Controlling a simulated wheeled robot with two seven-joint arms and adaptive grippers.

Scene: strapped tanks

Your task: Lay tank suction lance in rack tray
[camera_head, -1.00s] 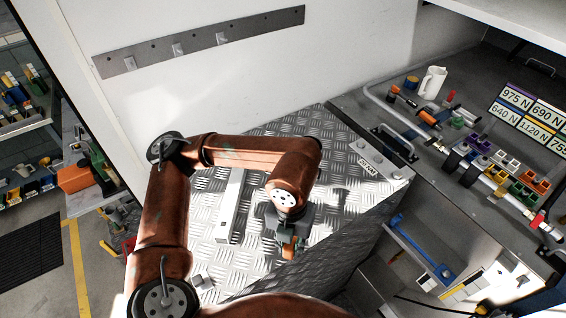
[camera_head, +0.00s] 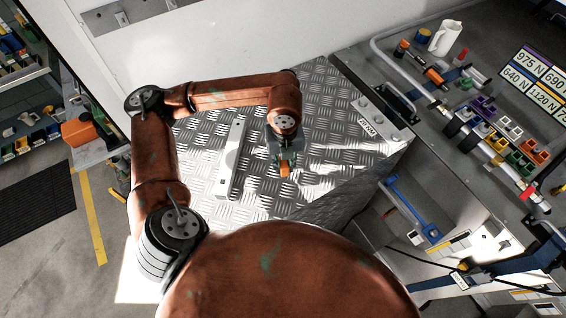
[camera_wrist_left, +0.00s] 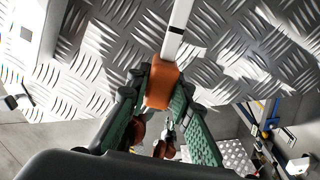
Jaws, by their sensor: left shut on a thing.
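My left gripper (camera_head: 285,160) hangs over the diamond-plate surface, to the right of a long pale bar. Its green-padded fingers (camera_wrist_left: 160,112) are shut on an orange grip (camera_wrist_left: 162,86), which also shows below the fingers in the head view (camera_head: 285,170). A white flat shaft with a black band (camera_wrist_left: 174,38) runs from the grip, away from the gripper, in the wrist view; this looks like the suction lance. Whether it touches the plate I cannot tell. I cannot identify the rack tray for certain. My right gripper is not in view.
The pale bar (camera_head: 231,160) lies on the diamond plate (camera_head: 325,115). A workbench at right holds a white jug (camera_head: 445,38), coloured bins (camera_head: 520,160) and force labels (camera_head: 540,80). A blue tool (camera_head: 412,208) lies in the lower recess.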

